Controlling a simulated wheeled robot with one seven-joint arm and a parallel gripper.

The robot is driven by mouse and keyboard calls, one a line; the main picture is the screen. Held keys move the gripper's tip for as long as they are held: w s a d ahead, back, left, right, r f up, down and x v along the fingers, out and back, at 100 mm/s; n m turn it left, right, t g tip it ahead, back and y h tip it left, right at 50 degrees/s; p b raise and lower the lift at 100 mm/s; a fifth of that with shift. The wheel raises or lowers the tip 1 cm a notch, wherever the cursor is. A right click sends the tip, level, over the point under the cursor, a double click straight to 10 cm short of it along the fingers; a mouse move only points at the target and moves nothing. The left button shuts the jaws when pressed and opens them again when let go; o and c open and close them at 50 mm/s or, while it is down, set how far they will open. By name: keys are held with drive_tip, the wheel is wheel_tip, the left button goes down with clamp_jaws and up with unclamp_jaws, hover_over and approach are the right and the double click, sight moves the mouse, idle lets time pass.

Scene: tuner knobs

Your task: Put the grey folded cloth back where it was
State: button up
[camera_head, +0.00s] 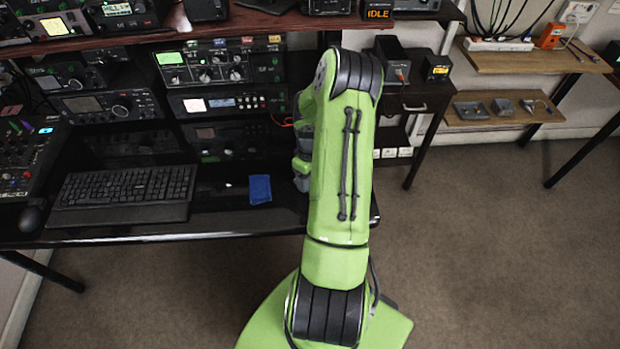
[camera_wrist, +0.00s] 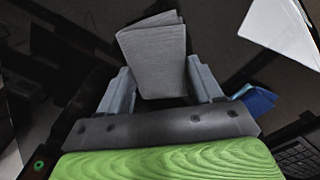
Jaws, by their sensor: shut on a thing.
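My gripper (camera_wrist: 161,78) is shut on the grey folded cloth (camera_wrist: 155,50). The cloth stands up between the two grey fingers, with its folded layers showing, and sticks out beyond the fingertips. In the head view my arm hides the cloth and most of the gripper, which is over the right part of the black desk (camera_head: 225,218). Whether the cloth touches the surface behind it, I cannot tell.
A blue cloth (camera_head: 260,190) lies on the desk left of my arm; it also shows in the wrist view (camera_wrist: 262,98). A keyboard (camera_head: 125,187) is further left. Radio units (camera_head: 228,103) stand along the back. A shelf (camera_head: 170,36) runs above them. A white flat thing (camera_wrist: 278,28) is at upper right.

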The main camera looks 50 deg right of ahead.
drive_tip(key=shift+f, duration=0.15)
drive_tip(key=o, duration=0.9)
wheel_tip(320, 180, up, 12)
drive_tip(key=shift+w+r+p, duration=0.1)
drive_tip(key=shift+r+p, duration=0.1)
drive_tip(key=shift+p, duration=1.05)
